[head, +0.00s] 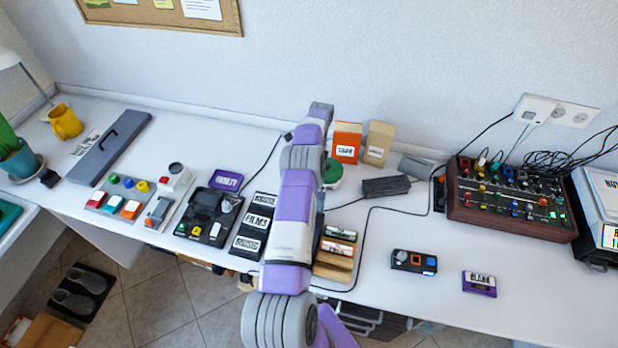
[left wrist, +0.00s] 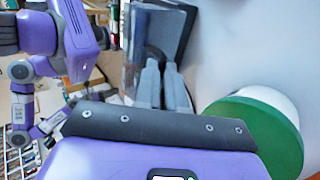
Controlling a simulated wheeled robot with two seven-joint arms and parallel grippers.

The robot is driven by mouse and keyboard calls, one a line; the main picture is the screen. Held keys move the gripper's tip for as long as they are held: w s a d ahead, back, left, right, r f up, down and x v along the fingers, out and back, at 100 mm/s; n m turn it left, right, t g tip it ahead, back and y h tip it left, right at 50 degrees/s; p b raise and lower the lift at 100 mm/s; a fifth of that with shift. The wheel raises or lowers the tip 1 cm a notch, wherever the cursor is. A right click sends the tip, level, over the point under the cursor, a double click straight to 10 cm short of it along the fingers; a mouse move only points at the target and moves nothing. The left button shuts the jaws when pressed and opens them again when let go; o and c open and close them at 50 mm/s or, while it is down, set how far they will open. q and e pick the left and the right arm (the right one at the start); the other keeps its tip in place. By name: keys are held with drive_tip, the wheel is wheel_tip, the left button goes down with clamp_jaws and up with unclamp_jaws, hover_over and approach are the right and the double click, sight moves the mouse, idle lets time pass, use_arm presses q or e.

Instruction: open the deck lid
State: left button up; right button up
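A black device that looks like the deck (head: 209,216) lies on the desk left of centre, with small green and yellow buttons and a grey round part. I cannot make out whether its lid is up or down. My purple and grey arm rises across the middle of the head view, to the right of the deck, and its gripper is hidden there. In the left wrist view two grey fingers of my left gripper (left wrist: 160,70) lie close together before a dark flat thing; their gap is unclear. My right gripper does not show.
A green round thing (left wrist: 265,130) is right of the fingers. Orange (head: 346,142) and tan (head: 378,144) boxes stand behind my arm. A purple FAULTY cassette (head: 227,180) and a label-covered black panel (head: 258,226) flank the deck.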

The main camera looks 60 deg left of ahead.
use_arm(q)
drive_tip(key=o, duration=0.4)
drive_tip(key=shift+s+f, duration=0.2)
drive_tip(key=shift+s, duration=0.05)
drive_tip(key=shift+o, duration=0.2)
drive_tip(key=shift+w+r, duration=0.1)
wheel_tip(320, 180, up, 10)
drive_tip(key=p, duration=0.8)
drive_tip(key=shift+p, duration=0.4)
